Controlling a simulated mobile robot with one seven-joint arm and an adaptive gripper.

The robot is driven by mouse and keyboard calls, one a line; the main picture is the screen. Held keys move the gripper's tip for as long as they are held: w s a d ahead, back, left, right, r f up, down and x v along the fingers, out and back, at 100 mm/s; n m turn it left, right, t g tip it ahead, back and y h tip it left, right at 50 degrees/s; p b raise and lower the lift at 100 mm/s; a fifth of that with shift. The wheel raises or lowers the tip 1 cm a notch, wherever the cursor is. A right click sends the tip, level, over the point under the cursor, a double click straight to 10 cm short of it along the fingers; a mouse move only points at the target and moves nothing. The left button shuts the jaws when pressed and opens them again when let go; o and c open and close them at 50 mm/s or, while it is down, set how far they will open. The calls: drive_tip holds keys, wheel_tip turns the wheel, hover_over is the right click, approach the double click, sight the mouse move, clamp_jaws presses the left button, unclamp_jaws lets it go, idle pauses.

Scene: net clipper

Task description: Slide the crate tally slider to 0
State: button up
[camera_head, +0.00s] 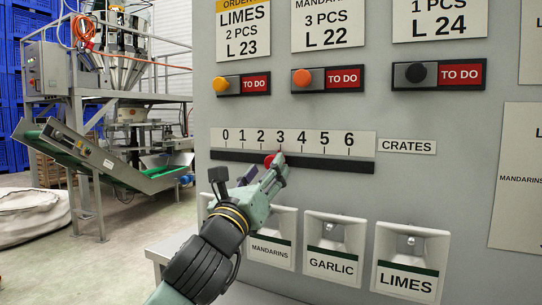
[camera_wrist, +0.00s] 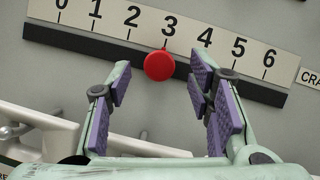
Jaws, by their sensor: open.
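The crate tally slider is a dark horizontal rail (camera_head: 330,165) under a pale scale (camera_head: 365,140) numbered 0 to 6. Its round red knob (camera_wrist: 159,66) sits just below the 3 mark in the wrist view. In the head view the knob (camera_head: 269,160) is partly hidden by my gripper (camera_head: 263,170). In the wrist view my gripper (camera_wrist: 160,80) is open. Its purple-padded fingers stand to the left and right of the knob, with visible gaps on both sides. I cannot tell how deep the fingertips reach relative to the knob.
Below the rail are white holders labelled mandarins (camera_head: 271,240), garlic (camera_head: 334,247) and limes (camera_head: 408,265). The rail left of the red knob is clear.

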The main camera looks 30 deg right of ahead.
sight(270, 162)
drive_tip(key=shift+p+x, duration=0.45)
drive_tip(key=shift+x, duration=1.65)
drive_tip(key=shift+c, duration=0.2)
clamp_jaws()
